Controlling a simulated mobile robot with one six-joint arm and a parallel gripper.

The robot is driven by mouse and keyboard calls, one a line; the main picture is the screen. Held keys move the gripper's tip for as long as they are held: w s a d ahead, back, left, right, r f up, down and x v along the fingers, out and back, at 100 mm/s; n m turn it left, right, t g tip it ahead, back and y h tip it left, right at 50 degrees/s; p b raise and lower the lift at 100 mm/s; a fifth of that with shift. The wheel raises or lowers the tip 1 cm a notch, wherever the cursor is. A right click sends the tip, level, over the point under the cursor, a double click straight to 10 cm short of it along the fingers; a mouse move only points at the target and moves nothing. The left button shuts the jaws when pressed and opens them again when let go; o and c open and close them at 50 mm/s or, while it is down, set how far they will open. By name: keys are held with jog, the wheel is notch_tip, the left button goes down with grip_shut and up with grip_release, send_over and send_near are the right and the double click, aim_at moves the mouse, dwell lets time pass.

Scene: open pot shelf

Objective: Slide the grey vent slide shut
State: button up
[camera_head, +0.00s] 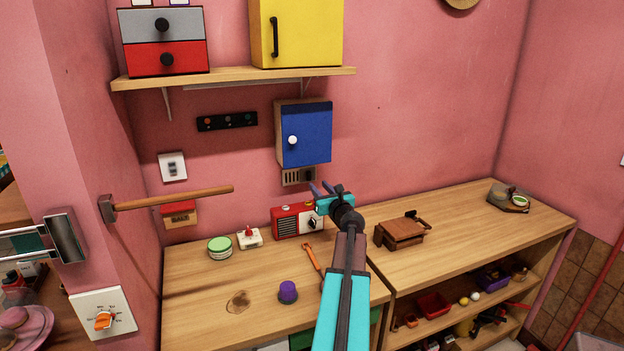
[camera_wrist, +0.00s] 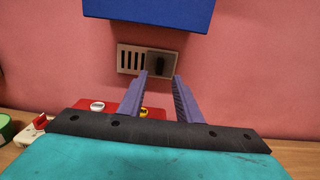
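The grey vent slide (camera_head: 298,177) sits on the pink wall just below the blue cabinet. In the wrist view its frame (camera_wrist: 124,59) shows several dark open slots on the left, and a darker plate with a small knob (camera_wrist: 159,64) on the right. My gripper (camera_head: 322,188) is just below and to the right of the vent in the head view. In the wrist view my gripper (camera_wrist: 161,76) has its two purple fingers apart, with nothing between them. The fingertips point at the right part of the vent, near the knob; I cannot tell whether they touch it.
The blue cabinet (camera_head: 305,138) hangs right above the vent. A red radio-like box (camera_head: 291,221) stands on the bench (camera_head: 200,295) below it. A wrench (camera_head: 313,258), a purple knob (camera_head: 288,291) and a brown box (camera_head: 402,233) are also there. The wall right of the vent is clear.

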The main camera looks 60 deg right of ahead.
aim_at(310, 176)
jog(key=shift+p+x, duration=0.9)
jog(key=shift+x, duration=3.2)
grip_shut()
